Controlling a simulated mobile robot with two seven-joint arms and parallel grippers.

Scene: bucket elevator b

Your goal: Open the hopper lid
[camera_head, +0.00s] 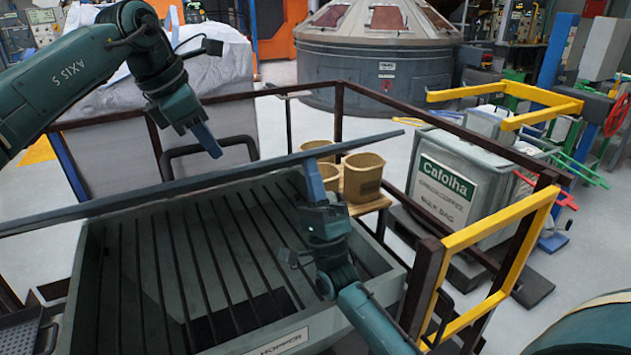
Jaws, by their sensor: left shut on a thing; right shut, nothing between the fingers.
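The grey hopper (85,290) fills the lower left, with dark grate bars (190,255) showing inside. Its lid (110,203) is raised and seen nearly edge-on as a long thin slab across the hopper. A dark curved handle (178,152) stands up beyond the lid's edge. My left gripper (211,146) comes from the upper left, pointing down, with its blue fingers closed at the handle; the exact contact is hard to see. My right gripper (314,180) comes from below over the open hopper, shut and empty, its fingers pointing up close to the lid's underside.
Brown rails (338,110) and a yellow rail (490,240) surround the hopper. Tan buckets (363,177) stand on a wooden stand behind the lid. A grey bulk-bag container (445,190) is right, white sacks (225,65) behind left.

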